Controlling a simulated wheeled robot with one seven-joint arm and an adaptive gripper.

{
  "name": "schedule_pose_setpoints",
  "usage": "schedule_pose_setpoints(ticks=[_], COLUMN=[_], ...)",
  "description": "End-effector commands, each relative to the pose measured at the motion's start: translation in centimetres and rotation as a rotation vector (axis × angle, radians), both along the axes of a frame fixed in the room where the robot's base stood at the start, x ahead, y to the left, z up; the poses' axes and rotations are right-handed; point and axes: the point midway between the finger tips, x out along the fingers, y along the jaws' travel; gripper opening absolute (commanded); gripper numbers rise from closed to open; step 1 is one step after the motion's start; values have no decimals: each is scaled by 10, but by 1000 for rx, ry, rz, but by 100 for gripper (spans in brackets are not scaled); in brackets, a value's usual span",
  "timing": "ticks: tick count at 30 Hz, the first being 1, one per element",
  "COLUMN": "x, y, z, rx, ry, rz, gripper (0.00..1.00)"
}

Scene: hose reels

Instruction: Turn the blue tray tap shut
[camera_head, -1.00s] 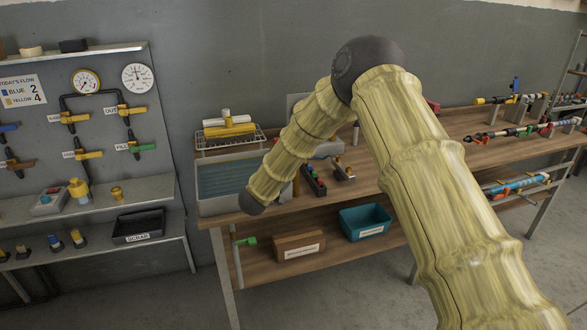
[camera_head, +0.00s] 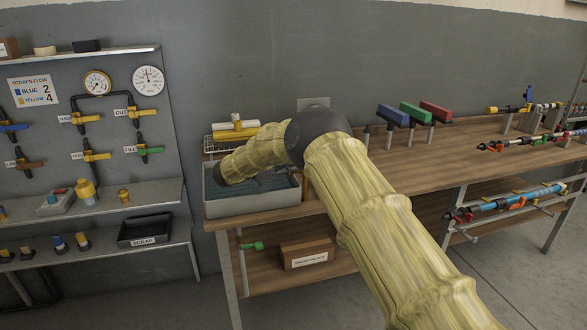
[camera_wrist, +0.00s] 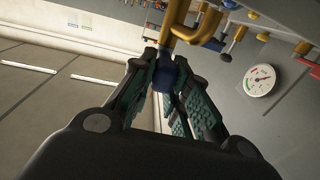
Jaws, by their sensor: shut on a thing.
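In the wrist view my gripper (camera_wrist: 164,66) has its two green-padded fingers closed on a small blue piece (camera_wrist: 165,79), which looks like the blue tap's handle. A curved brass-yellow pipe (camera_wrist: 182,20) rises just beyond the fingertips, with another blue bit beside it. Whether the held piece is in line with or across its pipe cannot be told. In the head view my arm reaches over the grey water tray (camera_head: 240,208) at the bench's left end. My arm hides the tap there, and the gripper cannot be made out clearly.
A wall panel (camera_head: 60,105) with gauges and several coloured taps stands left of the bench. Blue, green and red blocks (camera_head: 415,113) stand at the bench's back. The bench top (camera_head: 430,155) is clear toward the middle.

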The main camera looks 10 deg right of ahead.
Motion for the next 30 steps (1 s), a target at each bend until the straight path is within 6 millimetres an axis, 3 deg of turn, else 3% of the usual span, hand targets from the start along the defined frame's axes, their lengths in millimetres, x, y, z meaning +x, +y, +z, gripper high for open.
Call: schedule_pose_setpoints(ticks=[25, 26, 29, 30], x=[4, 4, 4, 4], y=[2, 2, 2, 1], z=[0, 0, -1, 0], rx=[3, 3, 3, 2], ry=[-1, -1, 0, 0], rz=[-90, -90, -90, -90], gripper=[0, 22, 39, 39])
